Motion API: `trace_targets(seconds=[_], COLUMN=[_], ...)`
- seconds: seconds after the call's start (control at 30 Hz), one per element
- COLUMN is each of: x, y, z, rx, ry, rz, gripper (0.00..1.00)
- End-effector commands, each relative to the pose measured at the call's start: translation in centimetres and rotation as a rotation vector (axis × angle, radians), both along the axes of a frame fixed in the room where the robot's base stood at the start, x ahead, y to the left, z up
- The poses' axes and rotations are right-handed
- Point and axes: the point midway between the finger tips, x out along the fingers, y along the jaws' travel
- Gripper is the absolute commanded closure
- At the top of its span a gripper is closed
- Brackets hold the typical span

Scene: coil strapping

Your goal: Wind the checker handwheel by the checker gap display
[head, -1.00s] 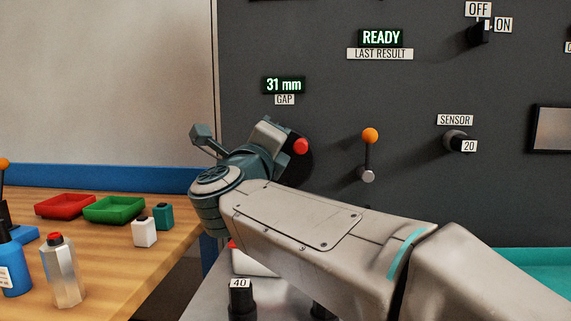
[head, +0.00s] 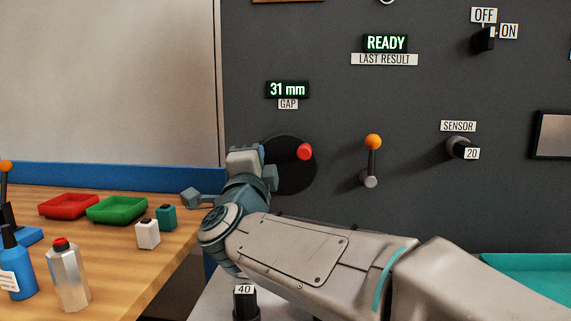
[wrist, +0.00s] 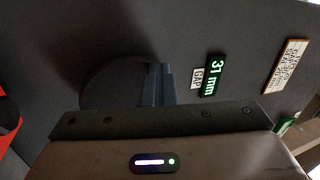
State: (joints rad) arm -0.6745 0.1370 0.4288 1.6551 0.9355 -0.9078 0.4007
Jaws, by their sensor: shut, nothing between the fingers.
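The checker handwheel is a dark round disc (head: 297,178) on the grey panel, with a red knob (head: 305,151) at its upper right. The gap display (head: 287,89) above it reads 31 mm. My gripper (head: 264,153) is in front of the wheel's left side and hides part of it. In the wrist view my gripper's fingers (wrist: 157,82) are together and empty, over the edge of the dark disc (wrist: 108,84). The gap display (wrist: 214,76) shows there too, turned sideways. Whether the fingers touch the wheel is unclear.
A lever with an orange ball (head: 373,142) stands right of the wheel, then the sensor dial (head: 460,148) at 20. The last-result display (head: 386,43) reads READY. At left, the wooden table (head: 115,255) holds red (head: 68,206) and green trays (head: 117,210) and bottles.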

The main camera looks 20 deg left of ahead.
Motion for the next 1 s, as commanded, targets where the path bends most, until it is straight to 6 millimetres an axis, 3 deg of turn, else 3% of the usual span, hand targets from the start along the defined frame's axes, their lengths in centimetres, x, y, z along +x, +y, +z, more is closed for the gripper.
trace_targets(seconds=[0.33, 0.63, 0.9, 1.0], x=[0.0, -0.1, -0.1, -0.1], y=[0.1, 0.4, 0.5, 0.5], z=[-0.2, -1.7, -2.0, -2.0], rx=[-0.044, -0.328, -0.355, -0.354], ry=[-0.013, -0.102, -0.113, -0.113], rz=[-0.001, -0.001, 0.0, 0.0], gripper=[1.0, 1.0, 0.99, 0.71])
